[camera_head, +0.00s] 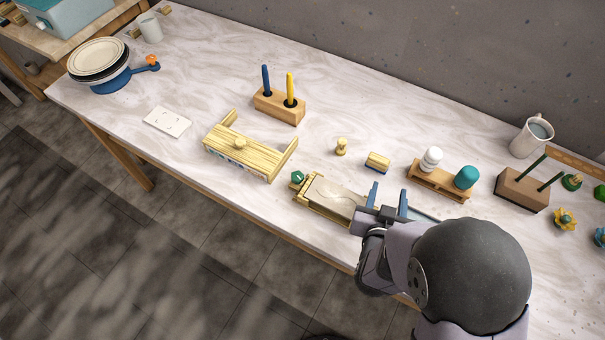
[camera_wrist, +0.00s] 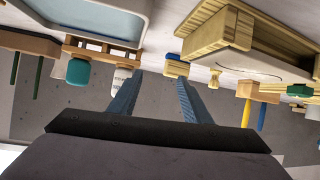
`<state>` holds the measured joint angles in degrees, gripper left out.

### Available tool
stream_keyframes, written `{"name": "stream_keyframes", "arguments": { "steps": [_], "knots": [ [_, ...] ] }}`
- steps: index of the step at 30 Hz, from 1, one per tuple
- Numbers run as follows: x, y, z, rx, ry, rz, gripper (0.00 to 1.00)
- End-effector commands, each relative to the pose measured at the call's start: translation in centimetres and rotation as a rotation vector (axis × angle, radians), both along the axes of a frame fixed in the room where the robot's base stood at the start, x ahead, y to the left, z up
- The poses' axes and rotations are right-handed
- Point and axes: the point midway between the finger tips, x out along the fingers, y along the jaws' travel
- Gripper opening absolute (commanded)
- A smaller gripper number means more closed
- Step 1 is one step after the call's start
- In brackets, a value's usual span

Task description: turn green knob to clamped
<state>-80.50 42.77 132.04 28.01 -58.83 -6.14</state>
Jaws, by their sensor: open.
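The green knob (camera_head: 298,177) sits at the left end of a wooden clamp fixture (camera_head: 318,209) near the table's front edge. It carries a small pale mark; I cannot read its setting. A pale board (camera_head: 333,193) with a curved line lies in the fixture. My gripper (camera_head: 388,190) is open and empty, with blue fingers, over the right end of the fixture and well right of the knob. In the wrist view, my gripper (camera_wrist: 160,78) has nothing between its fingers, and the green knob (camera_wrist: 299,90) shows small at the far right. My arm hides the fixture's right end.
A wooden box with a handle (camera_head: 240,146) stands left of the knob. A pen block (camera_head: 277,107), a small wooden peg (camera_head: 341,146), a wooden-topped block (camera_head: 377,162) and a bottle rack (camera_head: 438,183) stand behind. The table is clear just above the knob.

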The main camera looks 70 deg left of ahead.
Motion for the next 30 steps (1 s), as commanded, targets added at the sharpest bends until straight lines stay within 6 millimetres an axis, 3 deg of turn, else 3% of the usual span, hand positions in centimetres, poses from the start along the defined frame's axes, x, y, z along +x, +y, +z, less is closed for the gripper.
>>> {"name": "stream_keyframes", "arguments": {
  "steps": [1, 3, 8, 15, 21, 27, 30],
  "knots": [
    [1.6, -0.1, 0.2, -0.009, -0.005, 0.012, 0.44],
    [2.3, 0.3, 0.0, -0.015, -0.014, 0.069, 0.44],
    [0.8, 2.2, -0.2, -0.004, -0.022, 0.263, 0.44],
    [-7.3, 5.1, 0.0, 0.036, -0.025, 0.653, 0.44],
    [-12.8, 5.0, 0.7, 0.064, -0.012, 0.898, 0.44],
    [-15.6, 4.2, 0.8, 0.075, 0.021, 1.013, 0.44],
    [-15.6, 4.2, 0.9, 0.081, 0.045, 0.999, 0.44]
  ]
}}
